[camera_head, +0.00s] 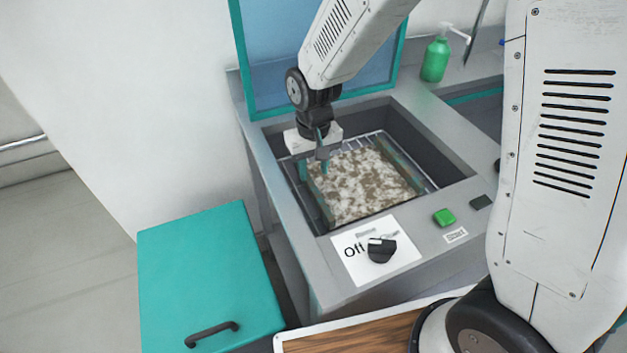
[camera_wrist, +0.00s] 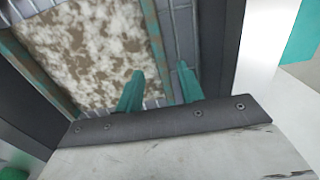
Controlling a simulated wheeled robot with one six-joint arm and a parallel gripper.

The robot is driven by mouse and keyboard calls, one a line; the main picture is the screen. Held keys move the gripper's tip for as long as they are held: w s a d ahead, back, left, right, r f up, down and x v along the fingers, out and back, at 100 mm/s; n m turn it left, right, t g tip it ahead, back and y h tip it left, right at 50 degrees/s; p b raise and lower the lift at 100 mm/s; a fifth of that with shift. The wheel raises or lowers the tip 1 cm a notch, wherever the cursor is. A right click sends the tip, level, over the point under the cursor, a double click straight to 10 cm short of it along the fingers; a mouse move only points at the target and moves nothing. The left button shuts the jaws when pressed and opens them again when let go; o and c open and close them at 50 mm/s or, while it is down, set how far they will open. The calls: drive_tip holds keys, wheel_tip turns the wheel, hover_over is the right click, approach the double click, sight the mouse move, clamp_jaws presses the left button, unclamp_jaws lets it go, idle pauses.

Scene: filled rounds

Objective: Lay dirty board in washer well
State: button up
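The dirty board (camera_head: 362,185), pale with brown stains and teal edge strips, lies flat on the wire rack inside the washer well (camera_head: 440,165). In the wrist view the dirty board (camera_wrist: 85,50) fills the upper left. My gripper (camera_head: 314,172) points down at the board's left edge in the head view. In the wrist view my gripper (camera_wrist: 160,70) has its two teal fingers apart, one over the board side and one outside its teal edge strip. I see a gap around that strip. Whether a finger touches the board is hard to tell.
The washer's blue lid (camera_head: 285,60) stands open behind the well. On the front panel are a dial (camera_head: 381,250) marked Off and a green button (camera_head: 444,217). A green soap bottle (camera_head: 435,60) stands behind right. A teal-topped bin (camera_head: 205,270) is at left.

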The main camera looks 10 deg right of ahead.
wheel_tip(320, 180, up, 6)
drive_tip(key=shift+f, duration=0.1)
drive_tip(key=s+d+r, duration=0.5)
drive_tip(key=s, duration=0.3)
drive_tip(key=s+d+r+m, duration=0.1)
drive_tip(key=s+d+r, duration=0.4)
drive_tip(key=s, duration=0.2)
drive_tip(key=s+d+r+m+t, duration=0.1)
drive_tip(key=s+d+r, duration=0.4)
drive_tip(key=s, duration=0.3)
drive_tip(key=shift+s, duration=0.35)
